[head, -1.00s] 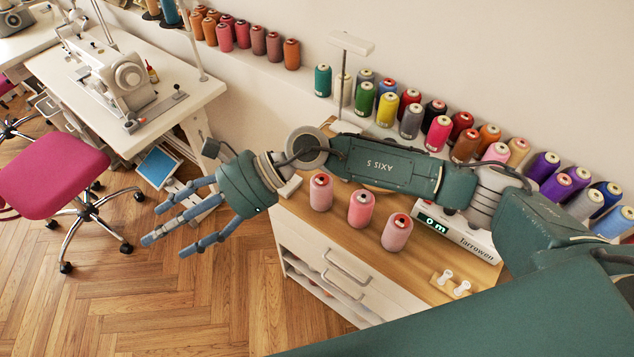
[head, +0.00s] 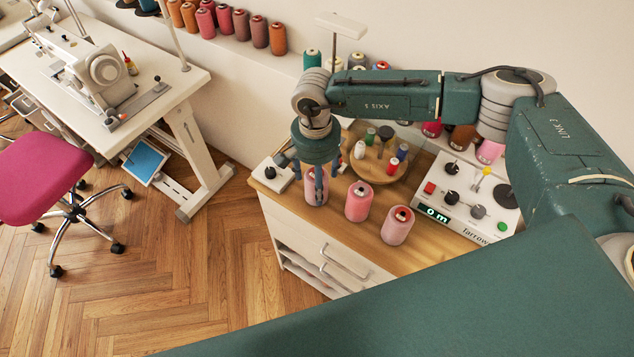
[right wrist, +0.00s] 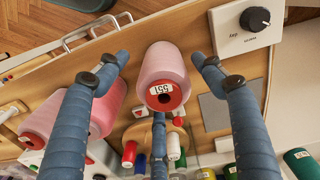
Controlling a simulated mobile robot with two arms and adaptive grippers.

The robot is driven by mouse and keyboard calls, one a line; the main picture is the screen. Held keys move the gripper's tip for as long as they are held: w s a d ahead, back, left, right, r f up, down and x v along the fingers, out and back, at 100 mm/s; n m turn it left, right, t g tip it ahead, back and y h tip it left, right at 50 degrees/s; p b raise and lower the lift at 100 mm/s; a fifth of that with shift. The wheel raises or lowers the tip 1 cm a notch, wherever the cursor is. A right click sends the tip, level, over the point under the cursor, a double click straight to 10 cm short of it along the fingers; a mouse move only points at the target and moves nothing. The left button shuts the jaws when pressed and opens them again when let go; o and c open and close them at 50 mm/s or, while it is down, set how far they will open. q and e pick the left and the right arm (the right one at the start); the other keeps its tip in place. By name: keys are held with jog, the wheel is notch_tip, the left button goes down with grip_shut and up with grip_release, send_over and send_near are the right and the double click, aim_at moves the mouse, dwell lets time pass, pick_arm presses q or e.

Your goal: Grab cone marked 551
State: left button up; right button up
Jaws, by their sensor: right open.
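A pink thread cone marked 551 (right wrist: 165,62) shows its label in the right wrist view, on its top near the dark centre hole. In the head view it is the leftmost pink cone (head: 311,197) on the wooden cabinet top, partly hidden by my fingers. My right gripper (head: 313,178) points down over this cone. Its open blue fingers stand around the cone with visible gaps at both sides, and a third finger lies beyond it in the wrist view. Two similar pink cones stand to its right, a middle one (head: 358,204) and a right one (head: 397,227). My left gripper is out of view.
A round wooden spool stand (head: 378,168) with small spools stands behind the cones. A white device with a knob (head: 272,174) is just left of the marked cone. A larger control box (head: 465,196) stands at right. More cones line the wall shelf.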

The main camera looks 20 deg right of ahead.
jog(key=f, duration=0.1)
jog(key=f+p, duration=0.1)
jog(key=f, duration=0.1)
jog(key=f+p, duration=0.1)
jog(key=shift+w+a+f, duration=0.1)
jog(key=shift+w+f, duration=0.15)
jog(key=shift+f, duration=0.45)
jog(key=c, duration=1.4)
grip_shut()
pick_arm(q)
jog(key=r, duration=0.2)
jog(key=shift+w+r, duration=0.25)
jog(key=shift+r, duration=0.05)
pick_arm(e)
jog(key=shift+r, duration=0.1)
